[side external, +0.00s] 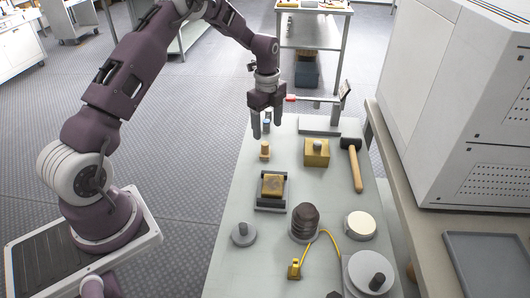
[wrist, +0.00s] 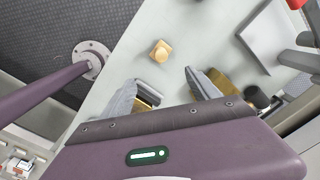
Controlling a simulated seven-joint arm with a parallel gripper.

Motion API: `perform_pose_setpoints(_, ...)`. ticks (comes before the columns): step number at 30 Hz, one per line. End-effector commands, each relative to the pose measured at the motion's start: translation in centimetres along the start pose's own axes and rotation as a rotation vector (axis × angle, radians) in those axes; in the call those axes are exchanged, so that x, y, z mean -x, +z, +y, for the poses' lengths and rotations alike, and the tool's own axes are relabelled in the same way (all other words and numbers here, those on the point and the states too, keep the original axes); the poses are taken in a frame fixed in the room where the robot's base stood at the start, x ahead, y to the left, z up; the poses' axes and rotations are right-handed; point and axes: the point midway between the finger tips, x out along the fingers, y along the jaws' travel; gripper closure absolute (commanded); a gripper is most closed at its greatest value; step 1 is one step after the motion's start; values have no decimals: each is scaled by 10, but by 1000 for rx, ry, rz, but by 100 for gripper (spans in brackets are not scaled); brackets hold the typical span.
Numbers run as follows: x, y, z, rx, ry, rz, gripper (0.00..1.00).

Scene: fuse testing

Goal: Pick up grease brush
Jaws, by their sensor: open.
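No object is clearly recognisable as a grease brush. A small tan, wood-coloured piece (side external: 265,151) stands on the pale table toward its far left and may be it; I cannot make out bristles. A tan piece, apparently the same, shows in the wrist view (wrist: 160,51), just beyond the gap between my fingers. My gripper (side external: 267,127) is open and points down above the table's far left part, a little behind the tan piece in the side view. In the wrist view my gripper (wrist: 163,88) has its two grey fingers apart, with nothing held between them.
A brass block with a grey knob (side external: 317,156) and a wooden-handled mallet (side external: 356,170) lie to the right. A grey stand (side external: 319,126) is behind them. Nearer are a boxed block in a cradle (side external: 272,187), a dark ribbed dome (side external: 305,219) and a yellow-corded tool (side external: 294,269).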

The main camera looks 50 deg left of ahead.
Motion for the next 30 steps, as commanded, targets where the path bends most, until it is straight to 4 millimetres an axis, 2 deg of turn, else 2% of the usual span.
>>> perform_pose_setpoints(1,-21,6,-2,-40,17,7,30)
perform_pose_setpoints(3,-38,11,-3,-86,28,13,30)
perform_pose_setpoints(10,-72,14,-4,-109,33,15,30)
perform_pose_setpoints(15,-104,19,-6,-109,34,15,30)
perform_pose_setpoints(18,-114,18,-6,-108,32,15,30)
perform_pose_setpoints(24,-115,18,-6,-108,31,15,30)
perform_pose_setpoints(25,-115,18,-6,-108,31,15,31)
perform_pose_setpoints(30,-115,18,-6,-108,31,15,65)
